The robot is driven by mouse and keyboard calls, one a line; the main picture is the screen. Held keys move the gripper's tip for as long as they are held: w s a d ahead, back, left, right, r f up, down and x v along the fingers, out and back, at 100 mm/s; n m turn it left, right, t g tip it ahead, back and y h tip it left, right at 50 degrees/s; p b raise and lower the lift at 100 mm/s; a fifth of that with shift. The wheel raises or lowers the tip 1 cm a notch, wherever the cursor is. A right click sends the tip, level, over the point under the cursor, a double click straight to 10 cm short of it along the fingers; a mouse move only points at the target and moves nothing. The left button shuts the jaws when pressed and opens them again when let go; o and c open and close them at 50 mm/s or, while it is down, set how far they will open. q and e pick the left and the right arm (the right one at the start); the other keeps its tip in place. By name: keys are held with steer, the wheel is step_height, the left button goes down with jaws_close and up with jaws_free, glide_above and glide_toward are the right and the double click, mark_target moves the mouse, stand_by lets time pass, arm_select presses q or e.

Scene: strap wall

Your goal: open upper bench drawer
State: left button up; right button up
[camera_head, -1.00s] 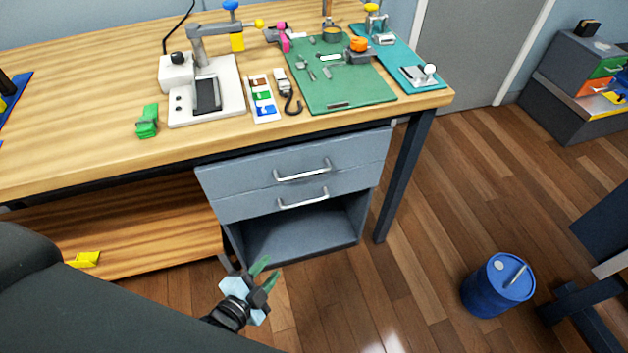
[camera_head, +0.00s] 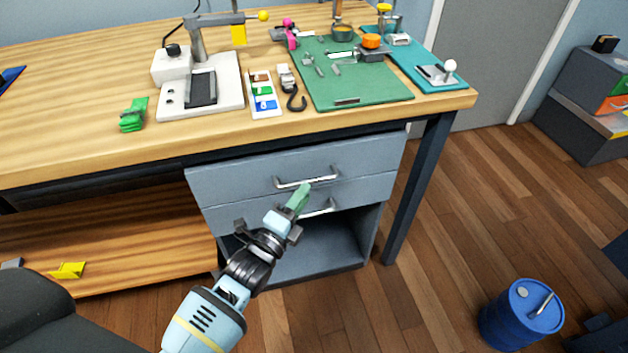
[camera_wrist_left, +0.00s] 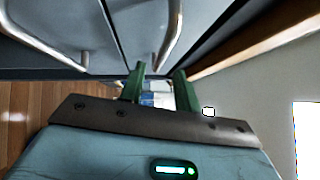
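The upper drawer (camera_head: 235,181) is a grey front under the bench top, and it looks closed. Its silver bar handle (camera_head: 308,179) shows in the head view and also in the left wrist view (camera_wrist_left: 174,32). My left gripper (camera_head: 301,195) is in front of the drawers, just below the upper handle, and overlaps the lower handle in the picture. In the left wrist view its green fingers (camera_wrist_left: 158,85) are apart with nothing between them. The upper handle lies just beyond the fingertips; I cannot tell whether they touch. My right gripper is not in view.
The lower drawer (camera_head: 235,213) has its own handle (camera_head: 325,210), with an open compartment (camera_head: 335,246) below. The wooden bench top (camera_head: 90,155) overhangs the drawers. A dark bench leg (camera_head: 418,190) stands to the right. A blue drum (camera_head: 522,315) is on the floor at right.

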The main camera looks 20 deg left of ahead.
mark_target(314, 179)
arm_select(q)
steer(key=shift+b+x, duration=0.35)
steer(key=shift+x, duration=2.45)
steer(key=shift+f, duration=0.1)
jaws_close()
